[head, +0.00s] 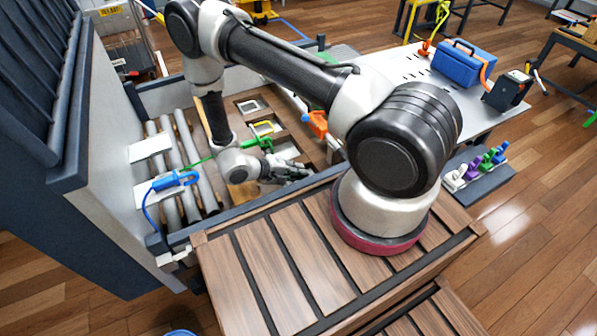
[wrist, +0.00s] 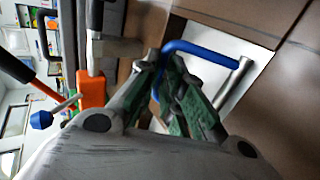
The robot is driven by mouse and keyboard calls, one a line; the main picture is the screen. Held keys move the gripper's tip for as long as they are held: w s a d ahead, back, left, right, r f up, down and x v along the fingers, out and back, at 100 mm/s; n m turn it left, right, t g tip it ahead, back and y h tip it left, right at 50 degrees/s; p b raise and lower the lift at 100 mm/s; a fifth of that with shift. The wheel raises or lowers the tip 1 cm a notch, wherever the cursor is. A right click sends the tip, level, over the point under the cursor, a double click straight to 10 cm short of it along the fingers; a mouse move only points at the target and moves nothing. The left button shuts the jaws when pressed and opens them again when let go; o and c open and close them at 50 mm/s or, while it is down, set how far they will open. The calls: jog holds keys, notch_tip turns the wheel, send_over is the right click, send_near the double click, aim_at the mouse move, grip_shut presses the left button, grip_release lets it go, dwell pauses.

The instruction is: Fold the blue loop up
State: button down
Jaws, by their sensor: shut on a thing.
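The blue loop (wrist: 205,52) is a bent blue bar in front of a white plate (wrist: 258,72) in the wrist view. One end of it runs down between the fingers of my gripper (wrist: 164,68), which are shut on it. A metal rod (wrist: 235,82) lies across the plate at the loop's right side. In the head view my gripper (head: 297,171) is low over the brown panel, near a pale plate. I cannot make out the blue loop there; the gripper and wrist seem to cover it.
Grey pipes (head: 185,165) and a blue tool (head: 175,180) with a cable are at the left. A slatted wooden top (head: 270,265) lies in front.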

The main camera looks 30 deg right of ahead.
jog(key=c, duration=1.5)
grip_release()
jog(key=shift+c, duration=0.2)
notch_tip(320, 180, up, 10)
jog(key=shift+c, duration=0.3)
